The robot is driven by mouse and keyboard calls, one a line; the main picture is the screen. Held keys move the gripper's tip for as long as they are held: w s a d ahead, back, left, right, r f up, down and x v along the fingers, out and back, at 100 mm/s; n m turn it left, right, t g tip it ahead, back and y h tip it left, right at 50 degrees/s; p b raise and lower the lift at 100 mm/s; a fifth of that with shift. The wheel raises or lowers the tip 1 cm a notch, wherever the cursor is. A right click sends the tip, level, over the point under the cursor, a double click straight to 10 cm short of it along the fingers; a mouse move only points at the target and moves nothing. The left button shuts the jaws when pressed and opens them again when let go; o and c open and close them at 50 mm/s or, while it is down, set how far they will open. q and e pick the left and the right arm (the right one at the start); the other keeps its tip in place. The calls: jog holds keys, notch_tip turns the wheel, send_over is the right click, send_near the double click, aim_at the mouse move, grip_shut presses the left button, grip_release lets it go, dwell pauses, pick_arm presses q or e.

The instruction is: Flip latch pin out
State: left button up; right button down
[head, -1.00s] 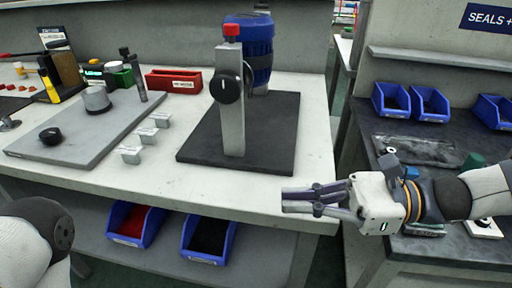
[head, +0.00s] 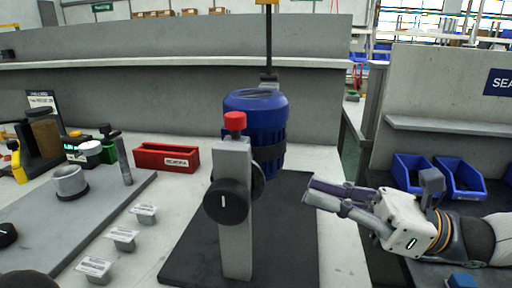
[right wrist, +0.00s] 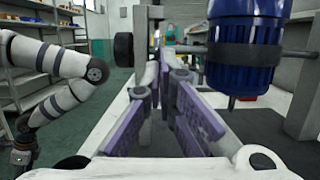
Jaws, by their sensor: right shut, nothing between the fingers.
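A grey upright post (head: 236,240) stands on a dark base plate, with a red cap (head: 235,121) on top and a round black knob (head: 227,200) on its front. A blue ribbed cylinder (head: 262,120) with a dark band is behind the post; it also shows in the right wrist view (right wrist: 245,35). I cannot tell which part is the latch pin. My right gripper (head: 322,194) is shut and empty, right of the post and apart from it. It points left, over the plate's right side. My left gripper (right wrist: 22,155) is small and dark in the right wrist view.
The dark base plate (head: 290,245) lies on the pale bench. A red bin (head: 166,158), several small labelled blocks (head: 122,239) and a grey plate with a metal cup (head: 69,181) are to the left. Blue bins (head: 459,178) stand on a separate bench at right.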

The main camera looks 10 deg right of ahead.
pick_arm(q)
jog(key=shift+w+r+p, duration=0.3)
jog(key=shift+w+p, duration=0.05)
pick_arm(e)
jog(key=w+a+r, duration=0.3)
jog(key=a+r, duration=0.3)
jog(key=a, duration=0.3)
jog(key=shift+r, duration=0.15)
pick_arm(q)
jog(key=shift+s+a+r, duration=0.2)
jog(key=shift+a+r, duration=0.1)
pick_arm(e)
jog(key=f+v, duration=0.1)
jog(key=v, duration=0.9)
jog(key=shift+f, duration=0.5)
jog(key=shift+d, duration=0.1)
